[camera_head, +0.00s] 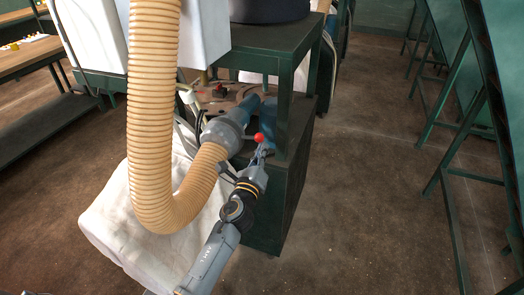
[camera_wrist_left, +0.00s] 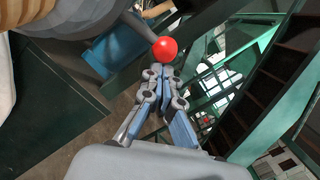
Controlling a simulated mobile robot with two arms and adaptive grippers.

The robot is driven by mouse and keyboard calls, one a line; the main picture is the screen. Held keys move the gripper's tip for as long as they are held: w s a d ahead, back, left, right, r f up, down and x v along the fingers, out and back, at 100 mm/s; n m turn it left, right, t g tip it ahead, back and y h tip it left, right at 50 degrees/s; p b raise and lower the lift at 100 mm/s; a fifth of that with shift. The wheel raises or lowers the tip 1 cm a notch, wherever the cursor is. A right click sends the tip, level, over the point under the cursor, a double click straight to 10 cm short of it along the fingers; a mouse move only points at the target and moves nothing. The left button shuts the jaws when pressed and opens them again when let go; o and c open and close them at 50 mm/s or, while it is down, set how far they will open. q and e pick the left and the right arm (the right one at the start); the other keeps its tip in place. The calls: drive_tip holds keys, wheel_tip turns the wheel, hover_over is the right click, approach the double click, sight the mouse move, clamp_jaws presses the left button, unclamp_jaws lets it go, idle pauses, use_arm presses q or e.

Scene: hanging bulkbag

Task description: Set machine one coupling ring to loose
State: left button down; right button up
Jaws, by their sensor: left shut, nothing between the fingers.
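The grey coupling ring (camera_head: 222,133) joins the tan ribbed hose (camera_head: 154,110) to a blue pipe (camera_head: 248,106) at the machine. A red ball knob (camera_head: 259,138) is close to the right of the ring in the head view. In the left wrist view the red knob (camera_wrist_left: 164,49) sits just beyond the fingertips, by a grey rod. My left gripper (camera_head: 261,153) is shut and empty, its tips right at the knob; the left wrist view also shows this gripper (camera_wrist_left: 160,74). Whether the tips touch the knob, I cannot tell. My right gripper is out of view.
The dark green machine frame (camera_head: 277,190) stands just behind the gripper. A white bulk bag (camera_head: 110,215) lies below the hose. A wooden bench (camera_head: 30,55) is at the upper left. Green stair structures (camera_head: 455,125) stand at the right, with open brown floor (camera_head: 360,180) between.

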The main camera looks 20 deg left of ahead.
use_arm(q)
drive_tip(key=shift+r, duration=0.2)
drive_tip(key=a+r+n+g+y+p, duration=0.1)
drive_tip(key=a+r+n+p, duration=0.4)
drive_tip(key=r+n+p, duration=0.4)
drive_tip(key=shift+r+n+p, duration=0.3)
drive_tip(key=shift+n+p, duration=0.2)
drive_tip(key=shift+p, duration=0.95)
drive_tip(key=shift+w, duration=0.1)
